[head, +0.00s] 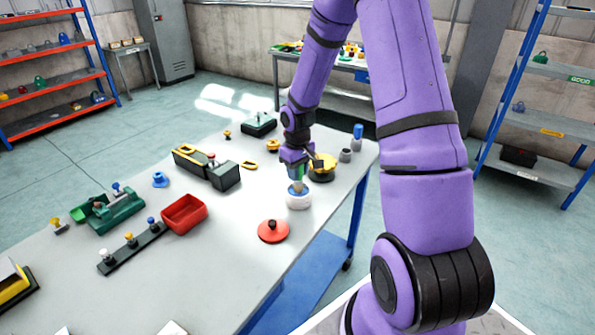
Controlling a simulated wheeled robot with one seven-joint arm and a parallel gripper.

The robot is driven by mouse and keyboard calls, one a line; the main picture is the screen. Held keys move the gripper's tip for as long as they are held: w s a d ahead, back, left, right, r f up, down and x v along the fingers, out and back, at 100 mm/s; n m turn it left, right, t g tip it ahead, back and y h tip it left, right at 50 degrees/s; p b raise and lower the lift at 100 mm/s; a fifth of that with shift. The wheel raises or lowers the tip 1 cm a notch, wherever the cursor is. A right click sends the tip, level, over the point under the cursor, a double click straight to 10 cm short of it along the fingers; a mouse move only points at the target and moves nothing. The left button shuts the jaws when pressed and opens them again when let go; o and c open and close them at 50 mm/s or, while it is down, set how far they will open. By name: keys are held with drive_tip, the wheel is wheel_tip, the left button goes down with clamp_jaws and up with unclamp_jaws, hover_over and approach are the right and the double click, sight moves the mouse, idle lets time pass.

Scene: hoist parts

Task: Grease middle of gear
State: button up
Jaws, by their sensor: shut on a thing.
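My gripper (296,169) is over the right part of the table, pointing down. It is shut on a small upright tool, likely a brush, with a green and blue part showing between the jaws. The tool's lower end is at the mouth of a white pot (299,202); I cannot tell how deep it reaches. A yellow gear (325,161) sits on a dark round base (321,176) just right of and behind the pot. The gripper partly hides the gear's left side, and the gear's middle is hard to make out.
A red disc with a knob (273,231) lies in front of the pot. Grey cups (345,155) stand behind the gear. A red bin (184,213), a black and yellow block (207,168) and a green fixture (116,211) stand left. The table's front middle is clear.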

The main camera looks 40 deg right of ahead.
drive_tip(key=shift+f, duration=0.55)
idle(1.4)
drive_tip(key=shift+r, duration=3.55)
